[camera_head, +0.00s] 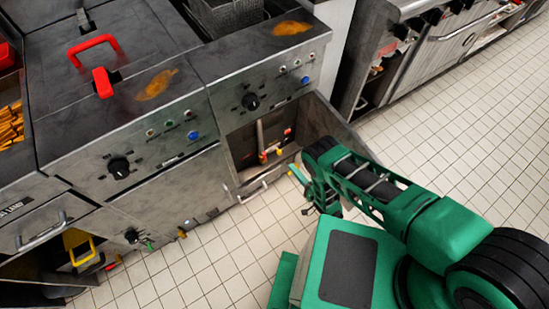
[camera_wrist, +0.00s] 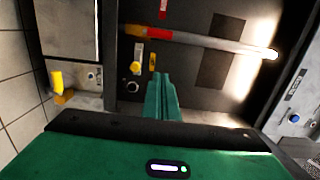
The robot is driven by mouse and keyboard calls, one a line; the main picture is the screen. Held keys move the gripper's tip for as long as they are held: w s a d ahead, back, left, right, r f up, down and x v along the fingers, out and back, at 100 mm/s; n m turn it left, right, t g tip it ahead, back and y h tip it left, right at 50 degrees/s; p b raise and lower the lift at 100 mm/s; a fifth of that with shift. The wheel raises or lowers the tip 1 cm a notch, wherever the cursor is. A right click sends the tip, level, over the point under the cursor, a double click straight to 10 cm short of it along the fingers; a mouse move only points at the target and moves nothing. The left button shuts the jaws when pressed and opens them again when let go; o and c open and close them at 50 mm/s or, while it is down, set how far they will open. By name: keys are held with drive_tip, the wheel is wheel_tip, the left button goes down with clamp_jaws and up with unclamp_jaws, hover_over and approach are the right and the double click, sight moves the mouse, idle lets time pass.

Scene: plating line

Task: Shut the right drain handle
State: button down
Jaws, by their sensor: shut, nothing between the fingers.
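The right fryer's lower cabinet (camera_head: 239,150) stands open in the head view. Inside is an upright grey rod (camera_head: 260,134) with red and yellow at its lower end. In the wrist view this long rod (camera_wrist: 205,42) crosses above my fingertips. Small yellow (camera_wrist: 137,54) and amber (camera_wrist: 152,62) pieces sit by the rod's red end, close to the fingertips. I cannot tell which piece is the drain handle. My gripper (camera_wrist: 160,75) is shut and empty, pointing into the cabinet, apparently apart from the rod. In the head view my gripper (camera_head: 294,168) is at the cabinet opening.
The open cabinet door (camera_head: 333,125) stands to the right of my gripper. The left fryer (camera_head: 168,185) has a closed lower front. A yellow handle (camera_head: 80,247) shows in the opening at lower left. The tiled floor (camera_head: 235,240) in front is mostly clear.

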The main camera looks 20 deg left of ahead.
drive_tip(key=shift+a, duration=0.1)
drive_tip(key=w+a, duration=0.3)
drive_tip(key=a, duration=0.8)
drive_tip(key=shift+w, duration=0.3)
